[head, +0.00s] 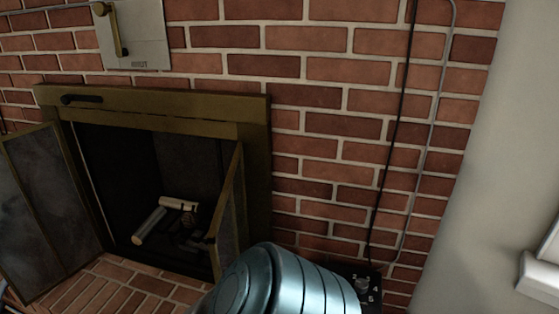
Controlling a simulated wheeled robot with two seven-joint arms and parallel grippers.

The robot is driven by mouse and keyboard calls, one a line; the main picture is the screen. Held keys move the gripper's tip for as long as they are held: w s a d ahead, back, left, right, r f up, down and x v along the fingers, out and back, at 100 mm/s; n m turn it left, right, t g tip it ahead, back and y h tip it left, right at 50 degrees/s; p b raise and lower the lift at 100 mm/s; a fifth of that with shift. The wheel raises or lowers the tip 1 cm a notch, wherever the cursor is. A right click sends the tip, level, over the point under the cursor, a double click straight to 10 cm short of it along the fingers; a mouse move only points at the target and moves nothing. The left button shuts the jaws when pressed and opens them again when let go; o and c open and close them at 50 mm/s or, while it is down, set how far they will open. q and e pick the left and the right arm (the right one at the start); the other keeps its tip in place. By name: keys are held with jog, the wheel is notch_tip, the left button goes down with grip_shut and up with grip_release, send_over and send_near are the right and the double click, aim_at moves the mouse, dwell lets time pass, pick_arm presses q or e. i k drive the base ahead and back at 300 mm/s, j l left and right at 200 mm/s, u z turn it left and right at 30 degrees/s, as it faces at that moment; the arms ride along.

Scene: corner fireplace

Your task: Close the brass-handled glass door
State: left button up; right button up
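The fireplace has a brass-coloured frame (252,140) set in the brick wall. Its left glass door (50,215) stands swung open to the left, with dark smoky panes in brass edging. The right glass door (230,200) also stands open, seen nearly edge-on, pointing out from the frame's right side. A small dark handle shows near its free edge, and my blue-grey arm link covers the area by its lower end. Neither of my grippers shows in the head view, so I cannot see whether either touches a door.
Logs (150,226) lie inside the dark firebox. A plate with a brass lever (137,38) is on the wall above. A dark numbered box (362,284) with a cable stands at lower right. Brick hearth (125,290) lies in front.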

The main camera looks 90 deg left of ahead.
aim_at(50, 183)
jog(key=k+l, duration=0.3)
jog(key=k, duration=0.15)
jog(key=u, duration=3.3)
